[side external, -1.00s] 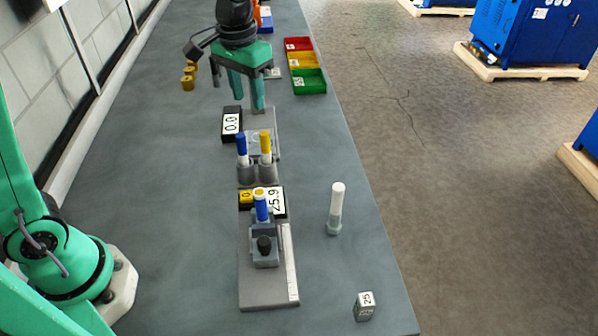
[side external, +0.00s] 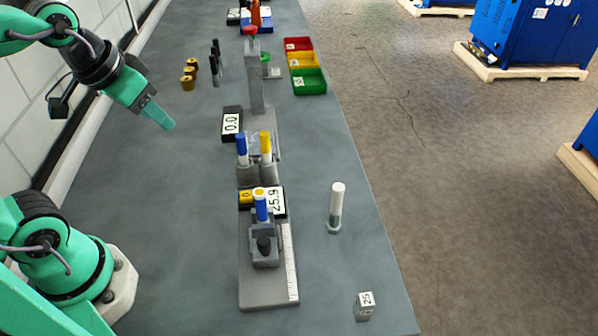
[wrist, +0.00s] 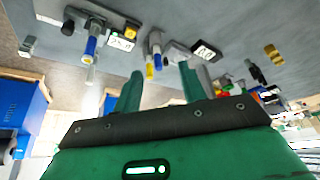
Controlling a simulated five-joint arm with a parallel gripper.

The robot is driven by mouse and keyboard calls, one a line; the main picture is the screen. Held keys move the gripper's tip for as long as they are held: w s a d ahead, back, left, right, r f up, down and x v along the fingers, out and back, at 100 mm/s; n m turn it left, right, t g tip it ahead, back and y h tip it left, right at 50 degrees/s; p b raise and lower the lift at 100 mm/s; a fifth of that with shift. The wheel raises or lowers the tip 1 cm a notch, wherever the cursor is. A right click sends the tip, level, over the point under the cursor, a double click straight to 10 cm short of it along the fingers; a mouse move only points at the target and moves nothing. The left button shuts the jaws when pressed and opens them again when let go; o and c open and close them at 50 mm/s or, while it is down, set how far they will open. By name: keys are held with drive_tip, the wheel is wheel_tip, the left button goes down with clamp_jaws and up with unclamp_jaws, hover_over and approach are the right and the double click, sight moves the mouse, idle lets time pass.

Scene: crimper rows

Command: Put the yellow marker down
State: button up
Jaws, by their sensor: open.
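The yellow marker (side external: 265,146), yellow-capped with a white body, stands upright in a grey holder (side external: 246,174) beside a blue-capped marker (side external: 242,148). In the wrist view the yellow marker (wrist: 149,69) shows between my finger directions, beyond the tips. My gripper (side external: 164,121) is open and empty, up over the left side of the bench, apart from the markers. Both fingers of my gripper (wrist: 160,76) show in the wrist view with nothing between them.
A measuring slide (side external: 268,287) reading 25.9 holds a blue marker (side external: 261,208) in front. A white-topped post (side external: 336,205) stands to its right. A grey column (side external: 254,82) and a 0.0 display (side external: 231,123) stand behind the holder. The bench's left middle is clear.

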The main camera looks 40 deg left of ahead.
drive_tip(key=shift+s+a+f+t, duration=0.15)
drive_tip(key=shift+s+f, duration=0.1)
drive_tip(key=shift+s, duration=0.2)
drive_tip(key=shift+s+f+t, duration=0.15)
drive_tip(key=shift+s+f, duration=0.05)
drive_tip(key=shift+s, duration=0.25)
